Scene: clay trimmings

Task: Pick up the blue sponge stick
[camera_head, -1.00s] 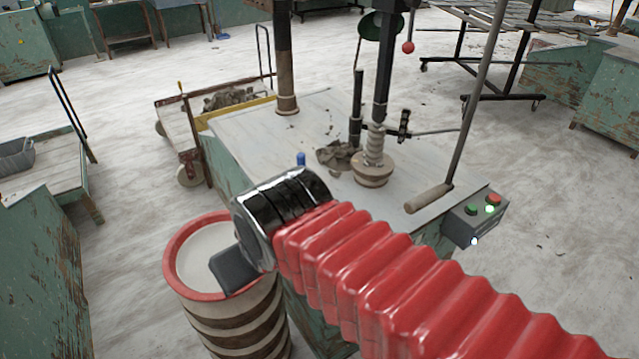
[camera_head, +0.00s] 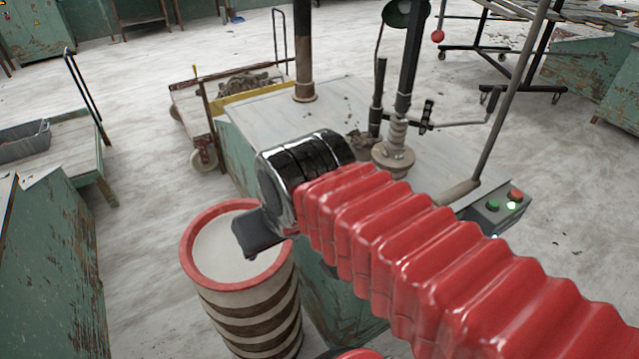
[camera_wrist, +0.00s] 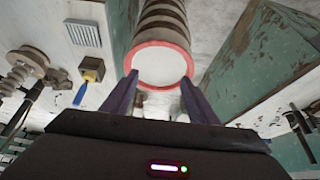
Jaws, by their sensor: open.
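The blue sponge stick (camera_wrist: 80,93) shows in the wrist view, left of my gripper, on the pale worktop. One end meets a small yellow and dark block (camera_wrist: 93,70); I cannot tell if that block is part of the stick. In the head view the stick is hidden, with my wrist over that part of the worktop. My gripper (camera_wrist: 158,79) is open in the wrist view, its two fingers apart with nothing between them. Beyond the fingers is the drum's round top. In the head view one dark finger (camera_head: 257,236) shows over the drum.
The red-rimmed striped drum (camera_head: 190,268) stands beside the worktop (camera_head: 345,92). A spindle with a round wooden base (camera_head: 393,161), a post (camera_head: 304,55) and a lever (camera_head: 460,192) stand on the worktop. A switch box (camera_head: 490,215) is at its right edge. A cart (camera_head: 190,103) stands behind.

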